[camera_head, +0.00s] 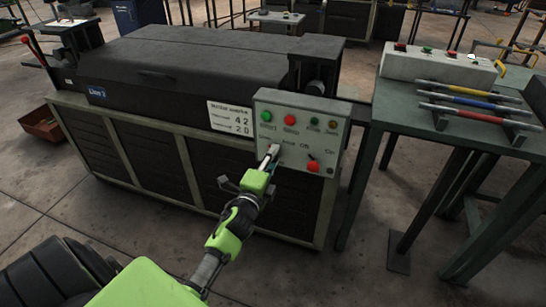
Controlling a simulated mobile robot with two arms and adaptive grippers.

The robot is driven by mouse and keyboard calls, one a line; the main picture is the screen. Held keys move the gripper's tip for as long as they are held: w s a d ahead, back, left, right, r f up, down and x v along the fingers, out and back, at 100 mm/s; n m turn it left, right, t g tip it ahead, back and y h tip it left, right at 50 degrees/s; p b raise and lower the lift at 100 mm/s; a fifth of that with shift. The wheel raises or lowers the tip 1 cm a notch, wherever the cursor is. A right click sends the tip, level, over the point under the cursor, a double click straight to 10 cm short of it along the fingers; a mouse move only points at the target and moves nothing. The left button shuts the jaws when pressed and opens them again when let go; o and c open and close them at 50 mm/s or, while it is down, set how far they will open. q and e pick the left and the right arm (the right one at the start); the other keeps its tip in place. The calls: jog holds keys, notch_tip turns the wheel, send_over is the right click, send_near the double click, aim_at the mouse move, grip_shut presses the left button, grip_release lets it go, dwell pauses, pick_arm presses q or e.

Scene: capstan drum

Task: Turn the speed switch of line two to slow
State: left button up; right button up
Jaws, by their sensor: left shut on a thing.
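A grey control panel (301,136) stands on the front right corner of a dark machine. It has a green button (265,116), a red button (290,119), two small lamps, an Off/On switch (312,156) and a lower red button (313,167). My left gripper (271,154) reaches up to the panel's lower left and is shut on a small control there, in the place of the speed switch. The fingers hide most of it, so its setting cannot be read. My right gripper is not in view.
At right a table (400,110) holds a grey button box (436,65) and coloured rods (470,102). Floor in front is clear.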

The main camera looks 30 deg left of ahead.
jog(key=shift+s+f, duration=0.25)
pick_arm(q)
jog(key=o, duration=1.1)
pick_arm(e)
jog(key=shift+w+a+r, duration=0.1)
pick_arm(q)
jog(key=shift+s, duration=0.1)
jog(key=shift+s+f, duration=0.1)
jog(key=shift+s, duration=0.15)
jog(key=v, duration=1.1)
jog(key=shift+s, duration=0.15)
